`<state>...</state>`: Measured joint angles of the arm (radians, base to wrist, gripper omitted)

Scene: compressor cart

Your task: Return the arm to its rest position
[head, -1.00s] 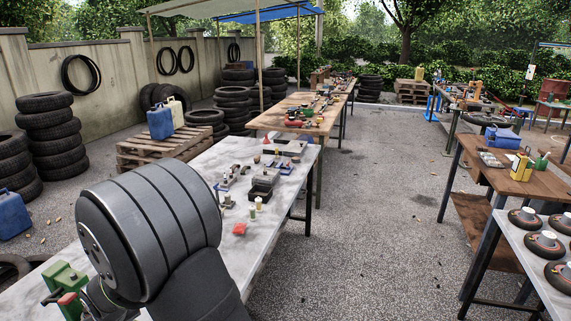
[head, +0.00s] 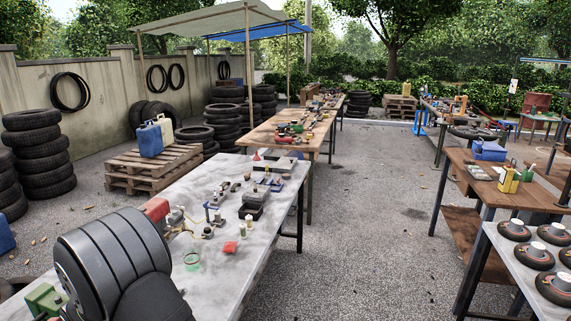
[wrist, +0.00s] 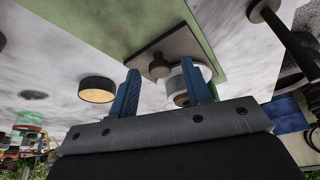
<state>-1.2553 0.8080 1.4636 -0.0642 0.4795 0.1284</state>
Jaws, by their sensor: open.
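My gripper (wrist: 160,76) shows in the wrist view with its two blue fingers apart and nothing between them. Its grey mounting bar lies below the fingers. Behind the fingers are a dark square plate with a knob (wrist: 160,68), a white ring-shaped part (wrist: 180,88) and a round black-sided part with a tan face (wrist: 97,89). I cannot tell how far the fingers are from these. In the head view, my dark rounded arm link fills the lower left over the near bench; the gripper itself is not visible there.
A green device (head: 46,300) sits beside my arm. The gravel aisle (head: 355,230) to the right is clear.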

